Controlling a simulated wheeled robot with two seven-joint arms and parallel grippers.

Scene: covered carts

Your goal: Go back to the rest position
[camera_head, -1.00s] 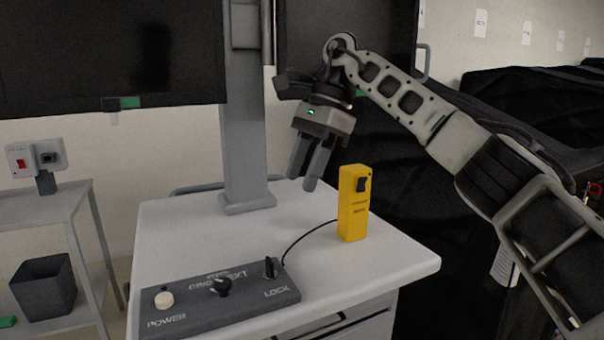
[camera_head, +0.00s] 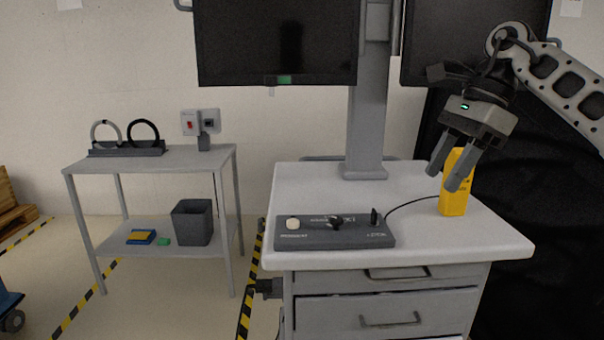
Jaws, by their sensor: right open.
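My right gripper (camera_head: 450,183) hangs above the right side of the white cart top, its two fingers apart and pointing down to the left. My left gripper is not in view.
The white cart (camera_head: 300,183) carries a grey control panel (camera_head: 334,238) with knobs, cabled to the yellow box, and a monitor post (camera_head: 367,130). A grey side table (camera_head: 85,165) stands left, holding a dark bin (camera_head: 192,222). Floor between them is open.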

